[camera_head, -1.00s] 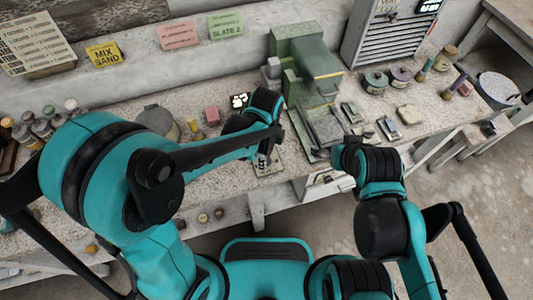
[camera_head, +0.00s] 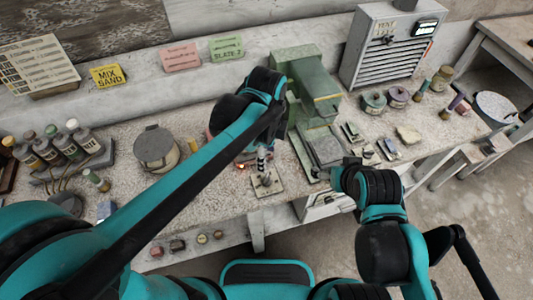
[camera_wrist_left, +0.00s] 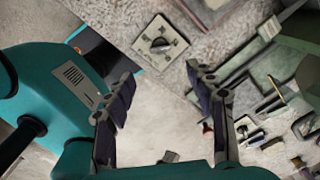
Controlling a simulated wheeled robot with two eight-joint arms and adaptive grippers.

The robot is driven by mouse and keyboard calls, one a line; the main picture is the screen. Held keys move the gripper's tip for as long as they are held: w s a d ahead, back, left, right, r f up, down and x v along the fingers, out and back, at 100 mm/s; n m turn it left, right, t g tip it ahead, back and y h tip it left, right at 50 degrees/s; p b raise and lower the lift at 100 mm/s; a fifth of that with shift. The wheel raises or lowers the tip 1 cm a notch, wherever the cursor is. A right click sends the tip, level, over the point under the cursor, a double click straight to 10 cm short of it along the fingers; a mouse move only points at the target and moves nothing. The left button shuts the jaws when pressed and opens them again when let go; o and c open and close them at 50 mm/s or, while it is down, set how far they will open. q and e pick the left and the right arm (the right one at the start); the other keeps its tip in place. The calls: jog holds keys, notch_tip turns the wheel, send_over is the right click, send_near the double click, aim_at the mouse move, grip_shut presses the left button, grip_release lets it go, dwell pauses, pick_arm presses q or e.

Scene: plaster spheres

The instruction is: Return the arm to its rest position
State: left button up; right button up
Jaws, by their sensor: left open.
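My left arm (camera_head: 190,185) is teal and black and reaches in from the left across the workbench. Its wrist is bent downward over the bench, in front of the green machine. My left gripper (camera_head: 261,160) points down near a small square plate with a dark knob (camera_head: 267,183). In the left wrist view the gripper (camera_wrist_left: 161,78) is open, with nothing between its fingers, and the knob plate (camera_wrist_left: 160,43) lies beyond the fingertips.
A green machine (camera_head: 300,77) stands at the back of the bench (camera_head: 210,190). A grey drawer cabinet (camera_head: 385,50) is right of it. A lidded pot (camera_head: 156,148) and several bottles (camera_head: 85,137) stand left. Jars and small blocks crowd the right side.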

dwell(0.5)
pick_arm(q)
jog(key=s+a+n+t, duration=0.2)
jog(key=a+n+t, duration=0.1)
jog(key=a+n, duration=0.5)
jog(key=s+a+r+n+t, duration=0.1)
jog(key=s+a+n+t, duration=0.2)
jog(key=a+n, duration=0.6)
jog(key=shift+s+a+n+t, duration=0.3)
jog(key=shift+n+t, duration=0.3)
jog(key=shift+n, duration=1.6)
dwell(3.6)
